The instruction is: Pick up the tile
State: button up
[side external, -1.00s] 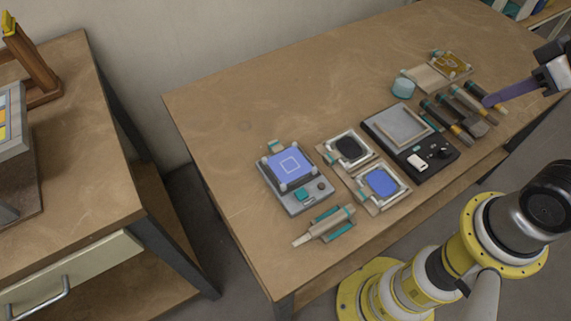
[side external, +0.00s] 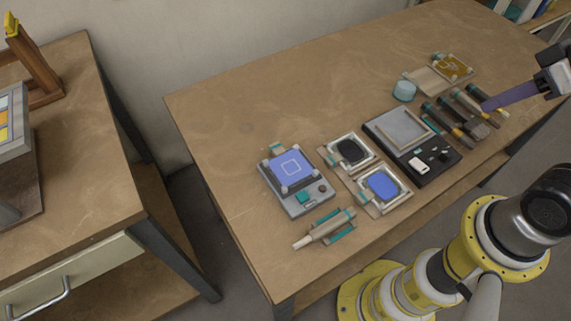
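A blue tile with a white square outline (side external: 290,167) lies on a small grey device (side external: 308,197) at the table's left. An amber patterned tile (side external: 453,67) lies at the far right back. I cannot tell which tile the task means. My gripper (side external: 548,84) is partly in view at the right edge, well away from the blue tile and nearer the amber one. A flat purple piece (side external: 511,96) extends left from it over the brushes. The fingertips are not clear, so I cannot tell whether it is gripping this piece.
Two framed trays, one with black (side external: 352,150) and one with blue (side external: 382,186), sit beside the device. A black station with a grey plate (side external: 402,129), several brushes (side external: 470,120), a teal jar (side external: 404,91) and a pen-like tool (side external: 324,229) are nearby. The table's back left is clear.

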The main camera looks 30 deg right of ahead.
jog(key=o, duration=0.7)
